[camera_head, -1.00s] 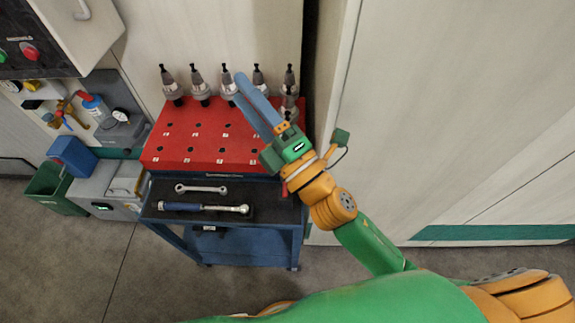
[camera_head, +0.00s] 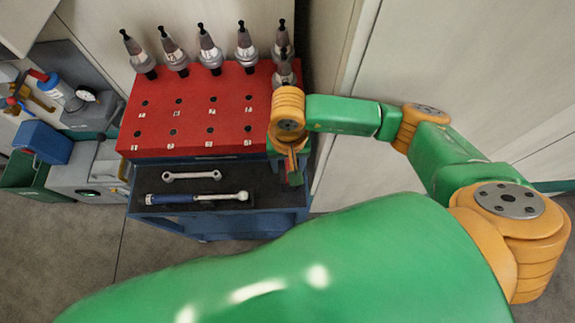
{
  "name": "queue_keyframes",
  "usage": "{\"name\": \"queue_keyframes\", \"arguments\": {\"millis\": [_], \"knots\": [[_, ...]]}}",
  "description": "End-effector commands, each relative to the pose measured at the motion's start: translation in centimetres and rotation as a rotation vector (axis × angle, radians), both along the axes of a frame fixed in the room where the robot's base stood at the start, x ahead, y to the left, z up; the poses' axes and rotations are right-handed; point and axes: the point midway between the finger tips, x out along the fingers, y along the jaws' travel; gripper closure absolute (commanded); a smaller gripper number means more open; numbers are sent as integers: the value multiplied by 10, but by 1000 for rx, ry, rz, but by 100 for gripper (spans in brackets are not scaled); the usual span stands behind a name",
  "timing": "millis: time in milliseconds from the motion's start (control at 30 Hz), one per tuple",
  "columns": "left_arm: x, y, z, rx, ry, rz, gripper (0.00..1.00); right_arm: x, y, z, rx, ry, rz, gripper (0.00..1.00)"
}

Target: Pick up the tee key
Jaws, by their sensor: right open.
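I cannot make out the tee key; it may be hidden behind my right arm. My right gripper (camera_head: 292,170) is at the right end of the cart, beside the red block and over the right end of the dark tray. It points down, and the wrist above it covers most of it, so its fingertips are hardly seen. It is open, and I see nothing held in it. My left gripper is out of view.
The red block (camera_head: 190,112) has numbered holes and several tool holders (camera_head: 208,50) along its back. A spanner (camera_head: 192,175) and a torque wrench (camera_head: 195,197) lie on the dark tray (camera_head: 265,190). A cabinet wall (camera_head: 450,60) stands to the right.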

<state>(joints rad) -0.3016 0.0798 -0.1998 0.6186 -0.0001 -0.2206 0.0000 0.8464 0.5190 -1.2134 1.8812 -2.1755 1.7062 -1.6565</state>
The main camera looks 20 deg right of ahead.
Motion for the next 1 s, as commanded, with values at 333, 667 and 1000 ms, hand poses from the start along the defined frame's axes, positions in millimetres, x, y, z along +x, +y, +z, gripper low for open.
{"name": "queue_keyframes", "arguments": {"millis": [333, 667, 1000], "knots": [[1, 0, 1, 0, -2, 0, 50, 0, 1, 0, 3, 0, 0, 82], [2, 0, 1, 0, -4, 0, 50, 0, 1, 0, 3, 0, -1, 100], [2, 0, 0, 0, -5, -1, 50, 0, 1, 0, 3, 0, -1, 100]]}}
